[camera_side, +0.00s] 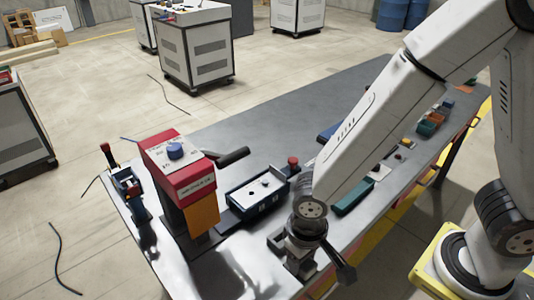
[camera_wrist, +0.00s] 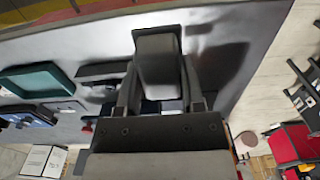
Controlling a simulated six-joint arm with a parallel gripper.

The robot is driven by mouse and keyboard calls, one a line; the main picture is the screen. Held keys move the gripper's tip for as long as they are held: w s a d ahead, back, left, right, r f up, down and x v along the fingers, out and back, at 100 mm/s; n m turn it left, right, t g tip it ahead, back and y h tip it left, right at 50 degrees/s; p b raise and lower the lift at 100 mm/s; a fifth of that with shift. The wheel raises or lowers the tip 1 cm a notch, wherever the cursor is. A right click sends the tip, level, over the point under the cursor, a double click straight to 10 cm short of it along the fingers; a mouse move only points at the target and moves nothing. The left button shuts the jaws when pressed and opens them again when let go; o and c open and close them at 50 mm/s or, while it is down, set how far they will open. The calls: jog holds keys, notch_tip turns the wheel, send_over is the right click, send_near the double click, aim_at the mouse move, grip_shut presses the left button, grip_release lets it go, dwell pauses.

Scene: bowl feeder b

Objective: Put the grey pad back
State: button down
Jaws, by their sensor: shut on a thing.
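The grey pad (camera_wrist: 158,62) shows in the wrist view as a smooth grey block between my two fingers. My gripper (camera_wrist: 158,88) is shut on it. In the side view my gripper (camera_side: 301,262) points down over the front part of the bench, right of the red-topped machine. The pad is hard to tell apart from the dark fingers there. A dark, low holder (camera_wrist: 103,73) lies just left of the pad in the wrist view. I cannot tell whether the pad touches the bench.
The red-topped machine (camera_side: 179,167) with a black handle stands left of my gripper. A blue-and-white box (camera_side: 258,193) lies behind. A teal tray (camera_side: 353,196) is to the right; it also shows in the wrist view (camera_wrist: 38,81). Bare bench (camera_side: 225,275) lies front left.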

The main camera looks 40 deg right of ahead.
jog(key=w+a+f, duration=0.3)
jog(key=w, duration=0.2)
send_near(254, 280)
jog(key=shift+s+d+f, duration=0.3)
jog(key=shift+s+f, duration=0.35)
jog(key=shift+s, duration=0.05)
jog(key=shift+w+a+f, duration=0.2)
jog(key=shift+w+f, duration=0.2)
jog(key=shift+f, duration=0.1)
jog(key=shift+f, duration=0.1)
jog(key=shift+w+a+f, duration=0.1)
jog(key=shift+w+f, duration=0.1)
jog(key=shift+f, duration=1.55)
jog(key=shift+c, duration=1)
grip_release()
jog(key=shift+f, duration=0.15)
